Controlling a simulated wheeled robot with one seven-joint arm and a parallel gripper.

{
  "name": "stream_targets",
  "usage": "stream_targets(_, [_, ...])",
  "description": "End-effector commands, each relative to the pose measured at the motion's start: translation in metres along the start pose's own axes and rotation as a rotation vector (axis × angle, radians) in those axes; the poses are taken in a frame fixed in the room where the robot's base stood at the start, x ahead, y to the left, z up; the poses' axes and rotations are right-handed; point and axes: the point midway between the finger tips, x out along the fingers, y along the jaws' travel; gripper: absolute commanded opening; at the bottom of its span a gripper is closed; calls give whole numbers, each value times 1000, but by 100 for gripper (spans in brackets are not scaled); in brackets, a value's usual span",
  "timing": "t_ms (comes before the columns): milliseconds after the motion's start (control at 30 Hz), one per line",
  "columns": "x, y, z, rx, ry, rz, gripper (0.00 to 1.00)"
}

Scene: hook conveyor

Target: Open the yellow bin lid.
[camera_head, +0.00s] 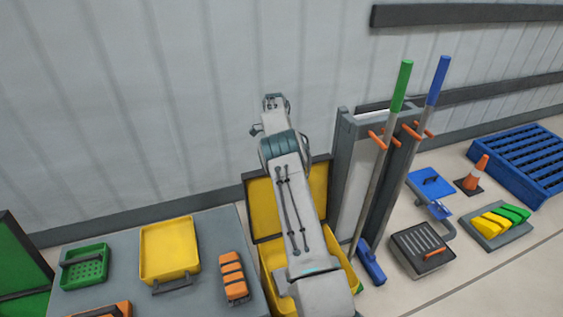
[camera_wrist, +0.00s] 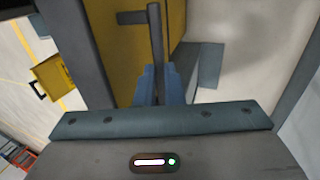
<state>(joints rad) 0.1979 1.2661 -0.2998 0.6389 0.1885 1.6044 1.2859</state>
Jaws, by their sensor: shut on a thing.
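The yellow bin (camera_head: 271,262) stands in the middle of the head view, partly hidden by my arm. Its yellow lid (camera_head: 263,208) with a dark frame stands raised, about upright, at the back of the bin. In the wrist view the yellow lid panel (camera_wrist: 117,62) and a dark bar-like handle (camera_wrist: 155,38) show close up. My gripper (camera_wrist: 158,75) is shut on the handle, its blue-grey fingers on either side of it. I cannot make out my fingertips in the head view.
Left of the bin, a grey table (camera_head: 215,225) bears a yellow tray (camera_head: 169,248), a green basket (camera_head: 84,266) and an orange item (camera_head: 232,275). Right of it stands a grey rack (camera_head: 350,165) with green- and blue-handled tools. The wall is close behind.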

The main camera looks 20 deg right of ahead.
Motion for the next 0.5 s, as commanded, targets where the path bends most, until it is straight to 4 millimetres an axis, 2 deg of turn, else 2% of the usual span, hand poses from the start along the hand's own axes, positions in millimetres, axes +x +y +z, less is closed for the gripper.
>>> stream_targets(33, [34,1,4,-3,-21,54,0])
stream_targets(167, [34,1,4,-2,-21,54,0])
stream_targets(200, [34,1,4,-2,-21,54,19])
stream_targets(267, [34,1,4,-1,-21,54,33])
stream_targets(500, [34,0,4,0,-19,51,33])
